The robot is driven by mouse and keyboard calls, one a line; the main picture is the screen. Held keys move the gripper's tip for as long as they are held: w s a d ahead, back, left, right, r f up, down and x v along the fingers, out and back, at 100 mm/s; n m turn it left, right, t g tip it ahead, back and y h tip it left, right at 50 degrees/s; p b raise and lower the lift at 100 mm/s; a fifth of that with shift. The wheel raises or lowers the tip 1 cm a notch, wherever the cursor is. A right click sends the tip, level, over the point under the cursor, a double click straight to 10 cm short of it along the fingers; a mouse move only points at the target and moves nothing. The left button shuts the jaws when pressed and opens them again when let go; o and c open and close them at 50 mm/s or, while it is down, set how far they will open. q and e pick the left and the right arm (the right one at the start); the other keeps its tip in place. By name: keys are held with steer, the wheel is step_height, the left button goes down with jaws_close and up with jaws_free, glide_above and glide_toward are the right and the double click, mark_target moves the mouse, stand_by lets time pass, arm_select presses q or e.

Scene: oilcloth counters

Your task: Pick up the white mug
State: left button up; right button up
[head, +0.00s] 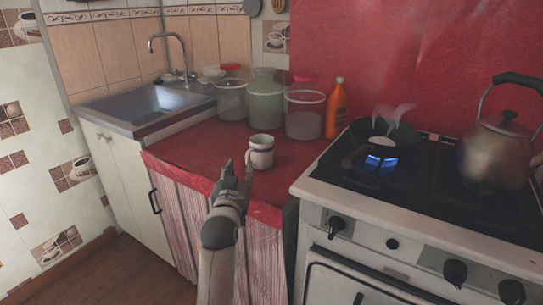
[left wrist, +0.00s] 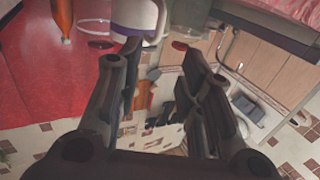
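The white mug (head: 262,152) has a dark purple band and stands upright on the red oilcloth counter (head: 205,148), near its right part. My left gripper (head: 238,172) is just in front of the mug and a little to its left, with its fingers pointing up toward it. In the left wrist view the fingers (left wrist: 160,62) stand apart with nothing between them. The mug (left wrist: 137,16) is at the top of that view, beyond the left finger and partly cut off by the frame. My right gripper is not in view.
Several clear jars (head: 304,115) and an orange bottle (head: 337,110) stand behind the mug. The stove (head: 420,205) at right holds a pan (head: 372,138) over a blue flame and a kettle (head: 497,152). A sink (head: 145,105) is at left. The counter left of the mug is clear.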

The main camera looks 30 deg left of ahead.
mark_target(246, 156)
arm_select(q)
steer(key=shift+x, duration=1.55)
steer(key=x, duration=0.1)
steer(key=b+x, duration=0.1)
steer(key=x, duration=0.1)
steer(key=shift+w+f, duration=0.25)
steer(key=shift+w+a, duration=0.2)
steer(key=shift+w, duration=0.4)
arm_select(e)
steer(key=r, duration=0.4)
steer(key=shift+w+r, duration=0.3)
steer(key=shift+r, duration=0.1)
arm_select(q)
jaws_close()
steer(key=shift+r, duration=0.15)
